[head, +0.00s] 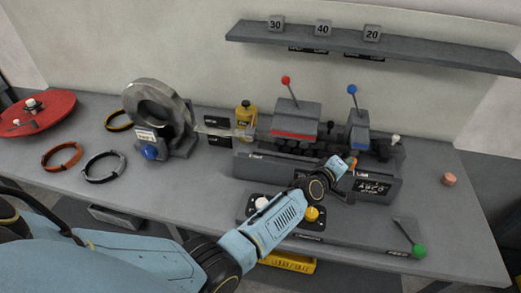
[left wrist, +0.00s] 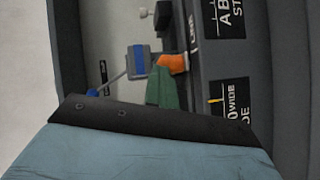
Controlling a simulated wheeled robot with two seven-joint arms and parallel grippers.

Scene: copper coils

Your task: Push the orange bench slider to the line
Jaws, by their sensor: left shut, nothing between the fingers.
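The orange bench slider (head: 353,162) shows as a small orange piece at the front of the grey bench machine, partly hidden by my left gripper. In the left wrist view the orange slider (left wrist: 173,62) sits on a dark rail, close to a label reading LINE (left wrist: 192,27). My left gripper (head: 347,170) is shut and empty, right at the slider; whether it touches cannot be told. My right gripper is not in view.
The machine has a red-knobbed lever (head: 286,81) and a blue-knobbed lever (head: 352,90). A green-knobbed lever (head: 418,250) stands at the front right. A grey coil stand (head: 160,115), a yellow bottle (head: 246,116) and loose rings are to the left. A shelf (head: 400,48) hangs above.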

